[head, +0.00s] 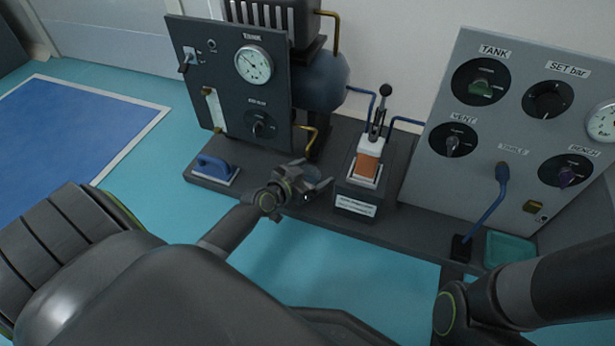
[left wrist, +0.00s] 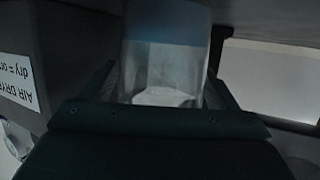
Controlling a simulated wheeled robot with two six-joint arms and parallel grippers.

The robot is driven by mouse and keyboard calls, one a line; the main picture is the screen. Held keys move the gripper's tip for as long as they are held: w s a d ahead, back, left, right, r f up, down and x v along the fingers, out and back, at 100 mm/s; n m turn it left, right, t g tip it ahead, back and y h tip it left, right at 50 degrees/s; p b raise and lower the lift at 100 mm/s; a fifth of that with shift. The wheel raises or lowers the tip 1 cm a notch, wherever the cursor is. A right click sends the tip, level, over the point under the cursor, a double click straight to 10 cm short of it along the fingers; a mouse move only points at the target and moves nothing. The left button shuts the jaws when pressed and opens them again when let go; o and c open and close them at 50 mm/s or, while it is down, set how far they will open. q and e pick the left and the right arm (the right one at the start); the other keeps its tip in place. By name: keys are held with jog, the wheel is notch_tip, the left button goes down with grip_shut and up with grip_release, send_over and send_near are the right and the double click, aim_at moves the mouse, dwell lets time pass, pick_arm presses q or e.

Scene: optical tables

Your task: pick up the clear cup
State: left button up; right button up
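The clear cup (left wrist: 165,70) is see-through and fills the upper middle of the left wrist view. It is between the two fingers of my left gripper (left wrist: 165,88). The fingers lie close along both sides of the cup, and I cannot tell whether they touch it. In the head view my left gripper (head: 318,180) is at the front edge of the dark bench, with its fingers apart. The cup is faint and hard to make out there. My right arm comes in at the lower right, and its gripper is out of view.
A dark panel with a gauge (head: 253,64) stands behind my left gripper. A labelled unit with an orange window (head: 368,166) is close to its right. A grey panel with knobs (head: 480,130) and a teal tray (head: 510,248) are farther right. A blue-handled block (head: 214,168) sits left.

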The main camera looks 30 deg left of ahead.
pick_arm(q)
jog(key=c, duration=0.9)
